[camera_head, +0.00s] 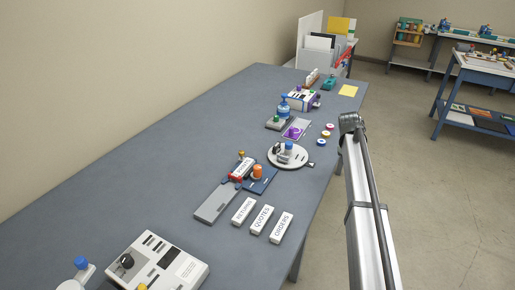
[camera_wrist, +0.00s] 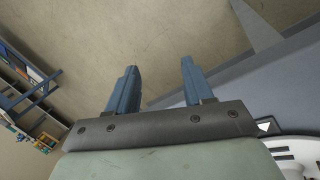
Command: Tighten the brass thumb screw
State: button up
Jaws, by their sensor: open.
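My gripper (camera_wrist: 159,66) shows in the wrist view with its two blue fingers apart and nothing between them. Behind the fingers are bare floor and the edge of the bench. I cannot make out the brass thumb screw for certain. A small yellow-brown knob (camera_head: 242,154) stands at the back of a blue-based fixture (camera_head: 262,182) in the head view, too small to identify. Another yellowish knob (camera_head: 142,287) is cut by the bottom edge, on the beige machine (camera_head: 158,262). The gripper does not show in the head view.
The grey-blue bench (camera_head: 130,175) carries a round white plate (camera_head: 275,160), three label blocks (camera_head: 245,211), a grey plate (camera_head: 215,203) and a purple roll (camera_head: 293,132). Its left side is clear. Other benches (camera_head: 482,75) stand behind.

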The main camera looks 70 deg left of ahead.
jog(key=shift+n, duration=0.4)
jog(key=s+a+r, duration=0.4)
jog(key=s+a, duration=0.1)
jog(key=shift+a+r, duration=0.1)
jog(key=s+a+r+g, duration=0.1)
jog(key=s+a+r, duration=0.35)
jog(key=s, duration=0.65)
notch_tip(320, 180, up, 8)
jog(key=n+g, duration=0.2)
jog(key=g, duration=0.1)
send_over(242, 151)
notch_tip(242, 151, down, 13)
jog(key=shift+s+d+f, duration=0.1)
jog(key=shift+c, duration=0.2)
grip_shut()
